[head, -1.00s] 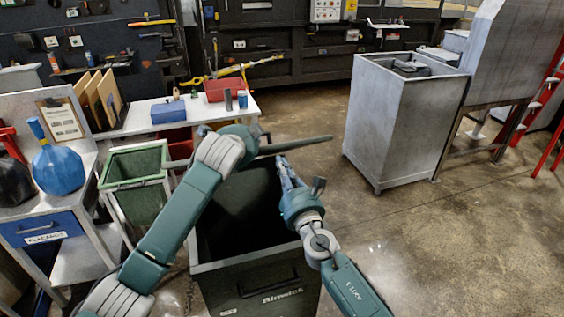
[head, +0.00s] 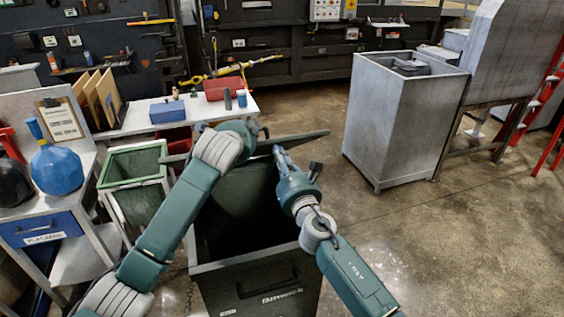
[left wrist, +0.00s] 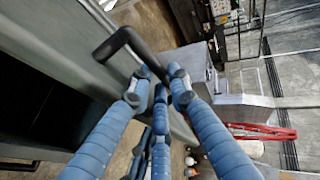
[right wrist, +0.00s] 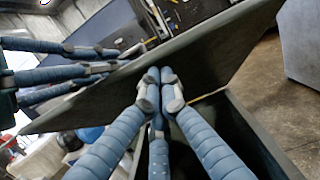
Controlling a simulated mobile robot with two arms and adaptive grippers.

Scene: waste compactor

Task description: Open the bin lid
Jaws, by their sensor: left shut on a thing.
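The dark green bin (head: 225,283) stands in the middle foreground of the head view, its mouth uncovered and dark inside. Its lid (head: 302,137) is raised and shows nearly edge-on above the rear of the bin. In the left wrist view my left gripper (left wrist: 158,84) is shut on the black lid handle (left wrist: 122,40); the head view hides this grip behind my left arm. My right gripper (head: 278,152) is just under the lid. In the right wrist view its fingertips (right wrist: 160,86) are together against or very near the lid's face (right wrist: 195,58); contact is unclear.
A smaller green bin (head: 135,165) stands close on the left, beside a table with a blue jug (head: 57,170). A workbench (head: 190,112) with boxes is behind. A grey metal bin (head: 400,115) stands at the right. Floor to the right is clear.

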